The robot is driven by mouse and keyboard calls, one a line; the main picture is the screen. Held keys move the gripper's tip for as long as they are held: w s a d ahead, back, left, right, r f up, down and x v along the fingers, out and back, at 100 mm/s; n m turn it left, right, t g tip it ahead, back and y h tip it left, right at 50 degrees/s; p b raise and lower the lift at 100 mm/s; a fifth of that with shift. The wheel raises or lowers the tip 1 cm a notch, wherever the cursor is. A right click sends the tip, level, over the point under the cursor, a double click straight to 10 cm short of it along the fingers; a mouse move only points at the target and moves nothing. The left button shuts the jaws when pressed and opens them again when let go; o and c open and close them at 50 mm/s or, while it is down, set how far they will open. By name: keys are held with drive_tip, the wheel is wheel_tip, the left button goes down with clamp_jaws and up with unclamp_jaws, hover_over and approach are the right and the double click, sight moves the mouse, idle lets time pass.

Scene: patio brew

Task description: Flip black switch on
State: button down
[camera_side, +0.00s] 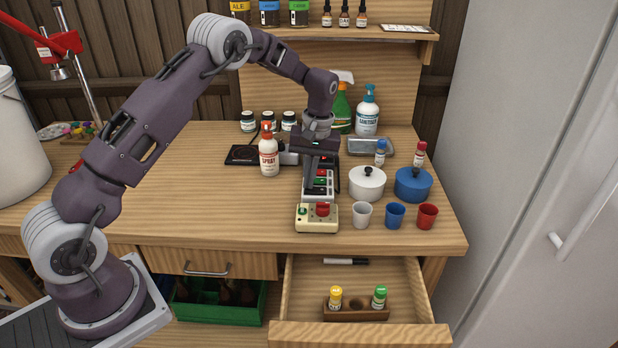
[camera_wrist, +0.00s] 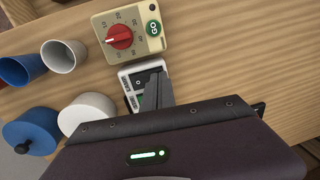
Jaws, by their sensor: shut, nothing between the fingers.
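A white switch panel (camera_side: 320,195) lies on the table behind the cream timer box, with red and green switches showing at its right side in the side view. The near end of the panel (camera_wrist: 128,72) also shows in the wrist view, with a dark switch (camera_wrist: 142,78) beside my fingers. My gripper (camera_side: 308,193) is shut and empty, pointing down over the panel's left side. In the wrist view my gripper (camera_wrist: 157,100) covers much of the panel. Whether the fingertips touch the switch, and which way it is tilted, I cannot tell.
The timer box (camera_side: 317,218) with a red knob stands just in front. White (camera_side: 367,185) and blue (camera_side: 413,185) pots and several cups stand to the right. A spray bottle (camera_side: 269,158) stands to the left. The drawer (camera_side: 360,333) below is open.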

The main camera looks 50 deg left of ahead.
drive_tip(key=shift+f, duration=0.15)
drive_tip(key=shift+s+f, duration=0.1)
drive_tip(key=shift+f, duration=0.05)
idle(0.4)
drive_tip(key=shift+w+d+r, duration=0.35)
drive_tip(key=shift+w+d, duration=0.15)
drive_tip(key=shift+w, duration=0.05)
drive_tip(key=shift+r, duration=0.1)
wheel_tip(320, 180, up, 14)
drive_tip(key=s+a, duration=0.1)
drive_tip(key=shift+a, duration=0.15)
drive_tip(key=shift+s, duration=0.1)
